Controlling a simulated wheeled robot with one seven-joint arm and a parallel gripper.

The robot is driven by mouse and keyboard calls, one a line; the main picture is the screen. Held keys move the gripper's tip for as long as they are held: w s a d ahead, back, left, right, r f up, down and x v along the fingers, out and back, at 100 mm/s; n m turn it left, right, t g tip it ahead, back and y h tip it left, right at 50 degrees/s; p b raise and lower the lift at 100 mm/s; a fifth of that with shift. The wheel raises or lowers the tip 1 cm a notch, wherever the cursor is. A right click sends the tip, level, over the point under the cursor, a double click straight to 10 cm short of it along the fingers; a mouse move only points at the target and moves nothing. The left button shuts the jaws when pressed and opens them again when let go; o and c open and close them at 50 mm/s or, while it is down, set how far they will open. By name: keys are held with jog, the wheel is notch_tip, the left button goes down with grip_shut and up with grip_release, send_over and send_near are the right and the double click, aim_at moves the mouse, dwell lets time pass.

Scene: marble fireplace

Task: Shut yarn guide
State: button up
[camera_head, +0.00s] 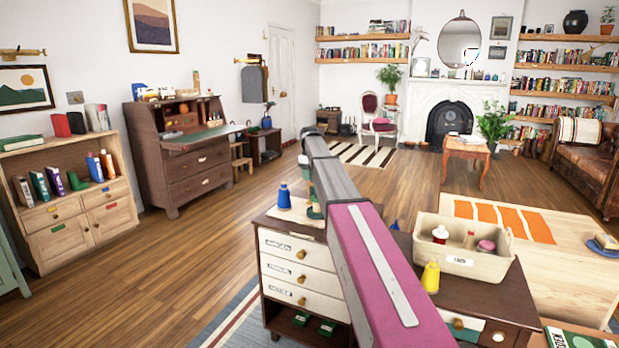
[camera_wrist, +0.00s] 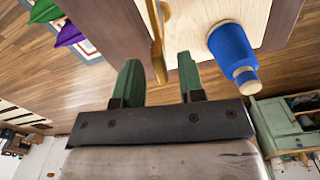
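A thin golden-brown bar (camera_wrist: 157,45), which may be the yarn guide, stands out beside a pale board in the wrist view. I cannot tell for sure that it is the guide, or whether it is open or shut. My gripper (camera_wrist: 158,78) has two green fingers spread apart, with the bar's end between and just beyond them. I see no clear contact. A blue spool or bottle (camera_wrist: 235,50) stands on the pale board (camera_wrist: 270,15) right of the bar. In the head view, my arm hides most of this spot; the blue item (camera_head: 283,196) shows left of it.
A dark-topped cabinet with white drawers (camera_head: 290,275) stands under the board. A beige bin (camera_head: 470,262) with small items and a yellow bottle (camera_head: 430,277) are right of my arm. A pale table (camera_head: 575,265) stands further right. Open wooden floor (camera_head: 200,260) lies left.

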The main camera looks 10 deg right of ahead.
jog(key=shift+f, duration=0.4)
grip_shut()
